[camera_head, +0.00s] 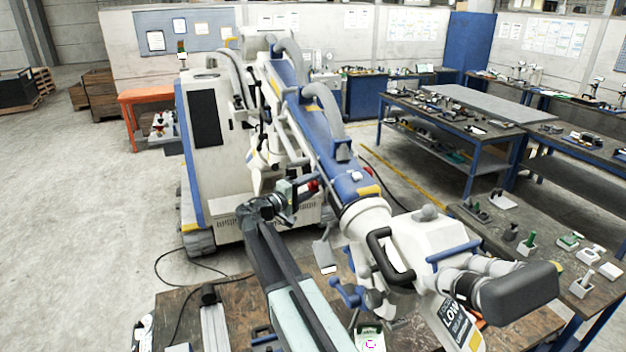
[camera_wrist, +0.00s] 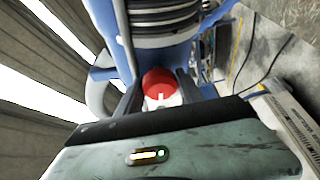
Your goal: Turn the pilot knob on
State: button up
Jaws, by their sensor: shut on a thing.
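The red round knob (camera_wrist: 160,84), which I take to be the pilot knob, shows in the middle of the wrist view with a short white mark on its face. It is mounted on the blue and white microscope arm. My gripper (camera_wrist: 159,92) has one dark finger on each side of the knob and is shut on it. In the head view, my gripper (camera_head: 305,190) reaches the side of the large blue and white arm (camera_head: 335,160), where a bit of the red knob (camera_head: 313,186) shows. The fingertips are small and partly hidden there.
The white cabinet (camera_head: 206,115) of the machine stands behind my arm. A binocular head (camera_head: 515,290) hangs at the front right. A wooden bench (camera_head: 180,300) lies below, and benches with small parts (camera_head: 450,115) stand at right. Open floor lies at left.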

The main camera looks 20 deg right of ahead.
jog(key=shift+n+y+p, duration=0.3)
jog(key=shift+n+p, duration=0.3)
jog(key=shift+n, duration=0.3)
jog(key=o, duration=1.4)
jog(key=v, duration=0.7)
jog(key=shift+s+a, duration=0.1)
jog(key=shift+a, duration=0.25)
